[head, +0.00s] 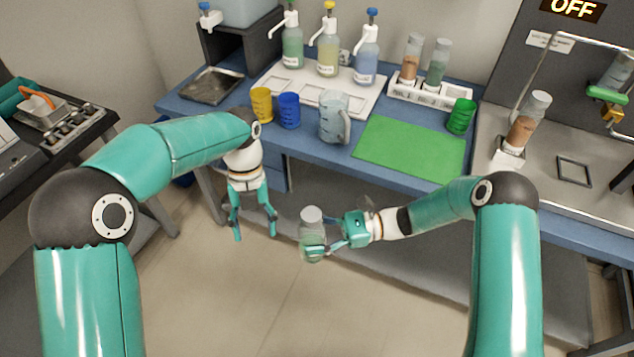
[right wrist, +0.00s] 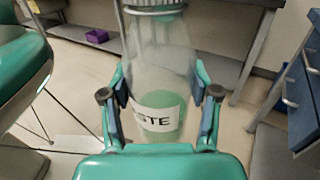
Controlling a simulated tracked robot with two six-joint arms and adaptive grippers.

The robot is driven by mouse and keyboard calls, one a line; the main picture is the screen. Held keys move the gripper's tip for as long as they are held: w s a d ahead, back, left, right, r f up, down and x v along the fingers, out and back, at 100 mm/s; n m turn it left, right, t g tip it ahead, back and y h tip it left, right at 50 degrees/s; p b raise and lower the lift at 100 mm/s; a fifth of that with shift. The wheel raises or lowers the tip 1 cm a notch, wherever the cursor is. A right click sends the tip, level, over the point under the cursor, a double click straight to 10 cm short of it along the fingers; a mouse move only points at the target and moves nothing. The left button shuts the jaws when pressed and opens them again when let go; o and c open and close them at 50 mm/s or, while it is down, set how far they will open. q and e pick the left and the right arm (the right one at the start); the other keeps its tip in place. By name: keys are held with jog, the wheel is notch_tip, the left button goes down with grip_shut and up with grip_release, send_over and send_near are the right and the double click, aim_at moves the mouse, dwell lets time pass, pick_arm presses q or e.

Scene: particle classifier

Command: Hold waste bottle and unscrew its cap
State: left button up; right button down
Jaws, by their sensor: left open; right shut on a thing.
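The waste bottle (head: 311,228) is clear, with a pale cap (head: 312,214) on top and some green content low inside. My right gripper (head: 318,250) is shut on its lower body and holds it upright in the air, in front of the table. In the right wrist view the bottle (right wrist: 165,65) stands between the two fingers, with a label ending in "STE" and a ribbed grey cap (right wrist: 155,6) cut by the top edge. My left gripper (head: 254,232) is open and empty, pointing down, to the left of the bottle and apart from it.
The blue table (head: 400,87) behind carries a green mat (head: 410,148), a clear jug (head: 333,118), yellow (head: 261,104) and blue (head: 289,110) cups, a green cup (head: 461,117) and several pump bottles. A brown-filled bottle (head: 528,122) stands at right. The floor below the grippers is clear.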

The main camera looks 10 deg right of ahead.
aim_at(319, 214)
pick_arm(q)
jog(key=d+r+m+t, duration=0.1)
jog(key=d+r, duration=0.3)
jog(key=d+r+m+t, duration=0.1)
jog(key=d+r, duration=0.3)
jog(key=d+r+t, duration=0.1)
jog(key=d+r, duration=0.3)
jog(key=shift+d+m, duration=0.35)
jog(key=shift+m, duration=0.05)
jog(key=shift+s+d, duration=0.15)
jog(key=shift+d, duration=0.1)
jog(key=shift+f, duration=0.25)
notch_tip(319, 214, down, 8)
jog(key=shift+r, duration=0.25)
jog(key=shift+o, duration=1.2)
jog(key=shift+d, duration=0.1)
jog(key=shift+s, duration=0.1)
grip_shut()
